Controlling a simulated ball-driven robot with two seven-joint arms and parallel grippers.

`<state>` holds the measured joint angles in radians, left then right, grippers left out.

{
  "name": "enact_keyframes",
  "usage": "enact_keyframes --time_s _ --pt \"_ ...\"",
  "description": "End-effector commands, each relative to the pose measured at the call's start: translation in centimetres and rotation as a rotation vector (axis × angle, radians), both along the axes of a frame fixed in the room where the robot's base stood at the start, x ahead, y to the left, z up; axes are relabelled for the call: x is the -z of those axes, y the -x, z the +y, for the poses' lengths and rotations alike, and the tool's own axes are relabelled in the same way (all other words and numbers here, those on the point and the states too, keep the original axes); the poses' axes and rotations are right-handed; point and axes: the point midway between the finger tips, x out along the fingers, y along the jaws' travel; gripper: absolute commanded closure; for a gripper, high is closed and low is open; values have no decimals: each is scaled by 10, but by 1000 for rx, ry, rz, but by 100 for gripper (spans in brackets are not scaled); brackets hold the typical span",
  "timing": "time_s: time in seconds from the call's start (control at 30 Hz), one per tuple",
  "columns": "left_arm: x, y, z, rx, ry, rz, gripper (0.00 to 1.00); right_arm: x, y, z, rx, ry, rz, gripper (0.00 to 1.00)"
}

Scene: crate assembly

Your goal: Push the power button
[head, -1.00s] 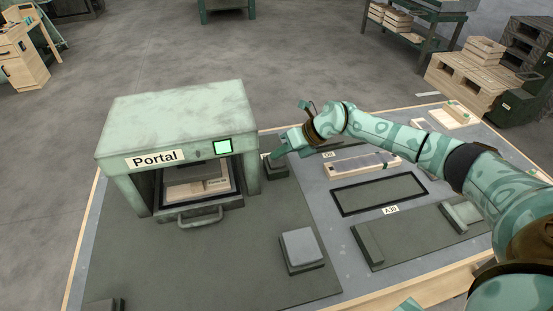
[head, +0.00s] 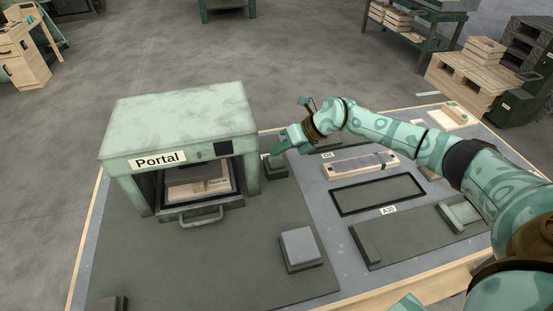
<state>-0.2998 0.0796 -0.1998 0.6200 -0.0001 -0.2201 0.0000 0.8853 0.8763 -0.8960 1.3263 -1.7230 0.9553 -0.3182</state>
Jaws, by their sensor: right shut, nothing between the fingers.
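The portal (head: 180,118) is a worn pale-green box labelled "Portal", standing on the left of the table. A small square indicator (head: 223,149) on its front is dark. A small dark block (head: 274,170), which looks like the power button, sits just right of the portal. My right gripper (head: 277,149) is shut and empty, its tips pointing down at the block's top. I cannot tell whether they touch it. My left gripper is not in view.
A drawer with a handle (head: 193,217) in the portal's opening holds wooden pieces. A grey square pad (head: 299,247) stands on the dark mat in front.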

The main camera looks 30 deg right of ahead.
Motion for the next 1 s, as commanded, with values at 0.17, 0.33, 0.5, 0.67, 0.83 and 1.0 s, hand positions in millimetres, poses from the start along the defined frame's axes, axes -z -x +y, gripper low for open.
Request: enact_keyframes --time_s 0.17,0.33,0.5,0.67,0.83,1.0 --pt "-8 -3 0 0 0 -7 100 -13 0 0 0 0 -4 100" --pt "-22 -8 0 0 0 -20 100 -35 0 0 0 0 -5 100" --pt "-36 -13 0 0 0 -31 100 -55 0 0 0 -1 -4 100" --pt "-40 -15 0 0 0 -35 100 -63 0 0 0 -1 -2 100" --pt "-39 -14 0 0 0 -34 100 -60 0 0 0 0 0 100" --pt "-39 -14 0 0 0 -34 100 -60 0 0 0 0 0 100"
